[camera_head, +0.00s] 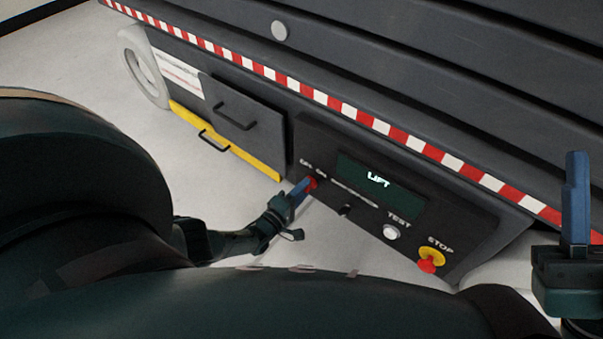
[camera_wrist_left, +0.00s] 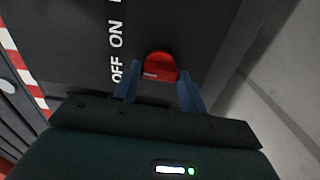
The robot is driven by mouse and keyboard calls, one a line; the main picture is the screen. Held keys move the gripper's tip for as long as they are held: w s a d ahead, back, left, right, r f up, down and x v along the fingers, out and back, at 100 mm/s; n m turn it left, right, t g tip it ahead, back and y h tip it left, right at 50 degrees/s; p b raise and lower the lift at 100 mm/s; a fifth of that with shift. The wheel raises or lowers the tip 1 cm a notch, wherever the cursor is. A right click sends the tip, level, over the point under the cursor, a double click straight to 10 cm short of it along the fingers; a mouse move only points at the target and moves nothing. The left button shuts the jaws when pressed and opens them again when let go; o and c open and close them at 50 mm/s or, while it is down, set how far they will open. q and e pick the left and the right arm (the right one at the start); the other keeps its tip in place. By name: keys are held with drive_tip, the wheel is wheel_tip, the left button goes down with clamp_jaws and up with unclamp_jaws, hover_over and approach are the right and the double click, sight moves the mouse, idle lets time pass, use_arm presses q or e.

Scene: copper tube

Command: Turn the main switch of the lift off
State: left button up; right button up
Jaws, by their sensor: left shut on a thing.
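The lift's control panel (camera_head: 362,232) is a black box with a dark display (camera_head: 380,187) reading LIFT. The red main switch (camera_head: 311,184) sits at its left end, below the OFF ON lettering. My left gripper (camera_head: 302,189) is at this switch with its blue fingers. In the left wrist view the red switch (camera_wrist_left: 160,66) lies between the fingertips of my left gripper (camera_wrist_left: 160,84), which is shut on it. The fingers partly hide the switch in the head view. My right gripper (camera_head: 576,205) is at the right edge, away from the panel; its finger opening cannot be made out.
The panel also has a small black toggle (camera_head: 345,210), a white TEST button (camera_head: 390,232) and a red STOP button (camera_head: 428,264) on a yellow base. Left of it are a grey drawer (camera_head: 243,118) and a yellow edge with a handle. A red-white striped edge (camera_head: 350,112) runs above.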

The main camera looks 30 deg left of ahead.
use_arm(q)
drive_tip(key=shift+s+n, duration=0.1)
drive_tip(key=shift+n, duration=0.3)
drive_tip(key=o, duration=1)
drive_tip(key=s+p, duration=0.1)
drive_tip(key=s, duration=0.3)
drive_tip(key=s+p, duration=0.1)
drive_tip(key=s, duration=0.3)
drive_tip(key=s+a+p, duration=0.1)
drive_tip(key=s, duration=0.4)
use_arm(e)
drive_tip(key=f+m+h, duration=0.2)
drive_tip(key=m+h, duration=0.1)
drive_tip(key=f+m+h, duration=0.1)
drive_tip(key=f+m, duration=0.1)
drive_tip(key=shift+w+a+h, duration=0.15)
drive_tip(key=shift+w+h, duration=0.25)
drive_tip(key=shift+r, duration=0.1)
